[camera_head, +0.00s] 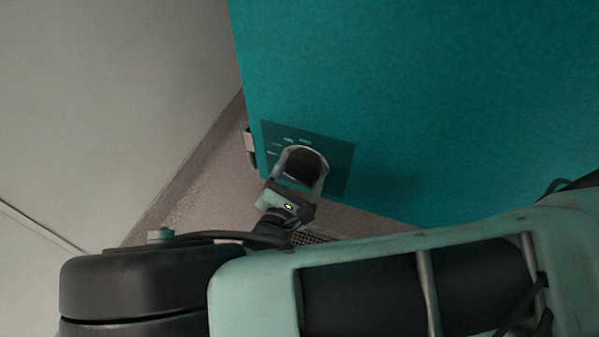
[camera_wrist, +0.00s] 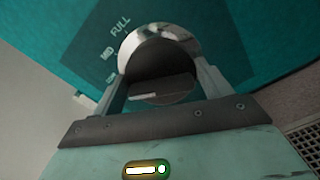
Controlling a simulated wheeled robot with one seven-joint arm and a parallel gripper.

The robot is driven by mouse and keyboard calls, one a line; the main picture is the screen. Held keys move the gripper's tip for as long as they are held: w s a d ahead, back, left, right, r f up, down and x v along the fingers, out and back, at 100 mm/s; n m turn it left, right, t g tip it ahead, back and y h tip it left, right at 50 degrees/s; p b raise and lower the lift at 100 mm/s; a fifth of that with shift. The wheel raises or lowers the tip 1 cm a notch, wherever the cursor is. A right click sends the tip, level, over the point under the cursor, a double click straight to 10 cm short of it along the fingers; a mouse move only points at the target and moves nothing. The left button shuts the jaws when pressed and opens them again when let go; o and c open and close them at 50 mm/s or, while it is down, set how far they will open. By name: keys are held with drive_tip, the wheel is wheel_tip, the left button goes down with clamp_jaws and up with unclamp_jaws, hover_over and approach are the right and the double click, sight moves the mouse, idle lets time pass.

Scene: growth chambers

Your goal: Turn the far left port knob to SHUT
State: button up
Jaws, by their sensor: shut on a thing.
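The port knob (camera_wrist: 158,62) is a round, dark knob with a shiny metal rim on a teal panel. In the wrist view the labels FULL and MID show at its upper left, with a smaller label below them that I cannot read clearly. In the head view the knob (camera_head: 304,166) sits on a darker label plate (camera_head: 338,163) near the panel's lower left corner. My gripper (camera_head: 305,165) is shut on the knob, with a finger on either side of it, also in the wrist view (camera_wrist: 160,85). I cannot read which setting the knob points to.
A large teal panel (camera_head: 430,90) fills the upper right. A small metal fitting (camera_head: 249,139) sits at its left edge. A pale wall (camera_head: 110,90) stands to the left. A floor grate (camera_wrist: 306,140) lies at the right in the wrist view.

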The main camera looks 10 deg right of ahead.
drive_tip(key=n+p, duration=0.1)
drive_tip(key=p, duration=0.1)
drive_tip(key=n+p, duration=0.1)
drive_tip(key=shift+r+n+p, duration=0.3)
drive_tip(key=shift+p, duration=0.05)
drive_tip(key=shift+f+n+p, duration=0.25)
drive_tip(key=shift+n+p, duration=1)
drive_tip(key=shift+n, duration=0.15)
drive_tip(key=o, duration=0.7)
drive_tip(key=shift+o, duration=0.2)
drive_tip(key=shift+a, duration=0.1)
drive_tip(key=p+v, duration=0.4)
drive_tip(key=v, duration=1.3)
drive_tip(key=shift+s+a+f, duration=0.1)
drive_tip(key=shift+s, duration=0.05)
